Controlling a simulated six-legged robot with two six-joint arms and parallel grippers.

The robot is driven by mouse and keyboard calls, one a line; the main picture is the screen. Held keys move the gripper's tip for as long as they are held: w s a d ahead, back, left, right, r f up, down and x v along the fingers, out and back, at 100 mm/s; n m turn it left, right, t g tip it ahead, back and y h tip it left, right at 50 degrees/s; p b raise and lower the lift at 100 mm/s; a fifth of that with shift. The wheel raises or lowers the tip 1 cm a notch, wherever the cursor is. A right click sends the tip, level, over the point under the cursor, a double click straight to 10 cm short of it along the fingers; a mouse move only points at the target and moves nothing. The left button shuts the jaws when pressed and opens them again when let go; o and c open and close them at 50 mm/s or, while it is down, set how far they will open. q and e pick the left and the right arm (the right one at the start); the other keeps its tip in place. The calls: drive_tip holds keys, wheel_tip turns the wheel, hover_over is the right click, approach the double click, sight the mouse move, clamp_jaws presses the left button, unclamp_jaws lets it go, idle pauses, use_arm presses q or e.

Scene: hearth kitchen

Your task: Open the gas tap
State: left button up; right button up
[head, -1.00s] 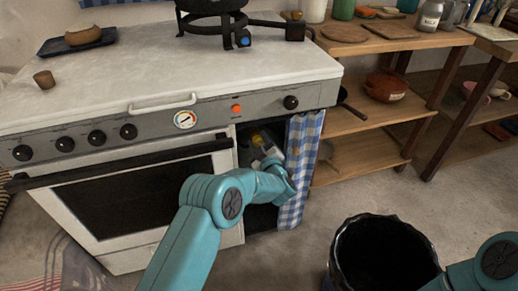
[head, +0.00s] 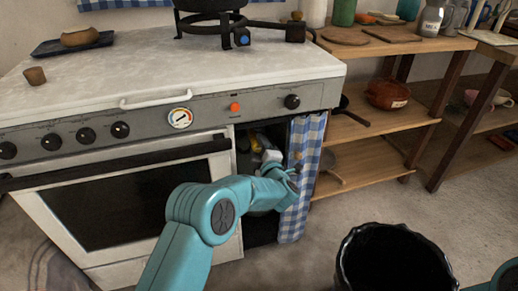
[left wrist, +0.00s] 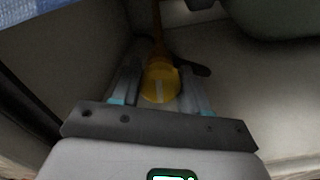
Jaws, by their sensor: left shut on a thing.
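The gas tap shows in the left wrist view as a round yellow knob (left wrist: 160,84) with a pale line across its face. It sits inside the open cupboard compartment (head: 262,226) at the right end of the stove. My left gripper (left wrist: 160,92) is shut on the yellow knob, with one finger at each side. In the head view my left gripper (head: 268,154) reaches into the compartment, and a bit of yellow (head: 257,141) shows beside it; most of the tap is hidden there. My right gripper is out of view.
A blue checked curtain (head: 301,175) hangs at the compartment's right side, close to my left arm. A wooden shelf unit (head: 375,130) stands to the right. A black bin (head: 390,262) stands on the floor in front. In the wrist view a rounded grey-green body (left wrist: 278,18) is at upper right.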

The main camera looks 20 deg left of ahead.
use_arm(q)
drive_tip(key=shift+d, duration=0.2)
drive_tip(key=o, duration=1)
drive_tip(key=shift+w+f, duration=0.15)
drive_tip(key=shift+a, duration=0.1)
drive_tip(key=p+v, duration=0.4)
drive_tip(key=v, duration=1.2)
drive_tip(key=shift+s, duration=0.25)
